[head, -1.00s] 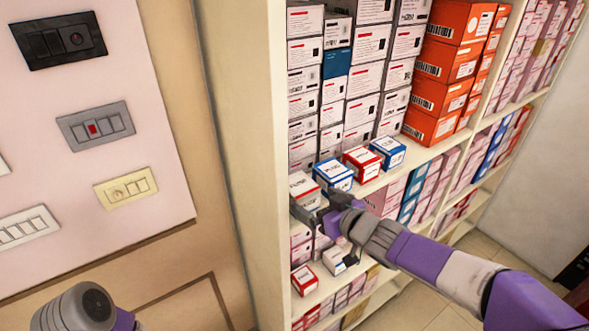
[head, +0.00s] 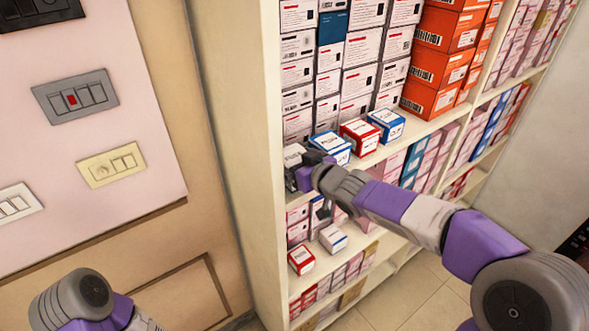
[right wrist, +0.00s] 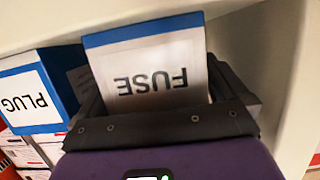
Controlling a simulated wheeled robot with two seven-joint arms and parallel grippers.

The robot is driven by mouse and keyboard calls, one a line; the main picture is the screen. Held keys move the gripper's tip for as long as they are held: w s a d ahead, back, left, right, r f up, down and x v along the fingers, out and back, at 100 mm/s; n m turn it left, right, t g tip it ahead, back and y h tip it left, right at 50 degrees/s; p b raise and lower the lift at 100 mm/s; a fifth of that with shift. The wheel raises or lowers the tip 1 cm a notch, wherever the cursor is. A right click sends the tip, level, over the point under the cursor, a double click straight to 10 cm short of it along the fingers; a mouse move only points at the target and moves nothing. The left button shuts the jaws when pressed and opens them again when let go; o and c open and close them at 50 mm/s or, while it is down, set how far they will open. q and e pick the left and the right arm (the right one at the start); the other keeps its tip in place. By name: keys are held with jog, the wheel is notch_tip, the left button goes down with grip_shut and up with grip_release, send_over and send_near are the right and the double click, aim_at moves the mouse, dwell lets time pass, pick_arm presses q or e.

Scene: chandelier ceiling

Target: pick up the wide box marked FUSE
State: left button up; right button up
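The box marked FUSE (right wrist: 155,75) is white with a blue edge. In the right wrist view its label is upside down, and the box lies between the two dark fingers of my right gripper (right wrist: 160,92). In the head view the white box (head: 293,154) sits at the left end of the shelf, partly hidden by my right gripper (head: 299,174). The fingers are spread wide, one on each side of the box; I see no clear sign of a firm grip. My left gripper is out of view; only part of my left arm shows at the lower left.
A blue-edged PLUG box (right wrist: 35,95) stands close beside the FUSE box; a red-edged box (head: 359,136) and a blue-edged box (head: 386,124) follow on the right. Tall stacks (head: 355,60) rise behind. The shelf's side panel (head: 240,130) is close on the left.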

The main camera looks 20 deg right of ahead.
jog(key=c, duration=0.7)
jog(key=shift+c, duration=0.9)
jog(key=shift+r, duration=0.1)
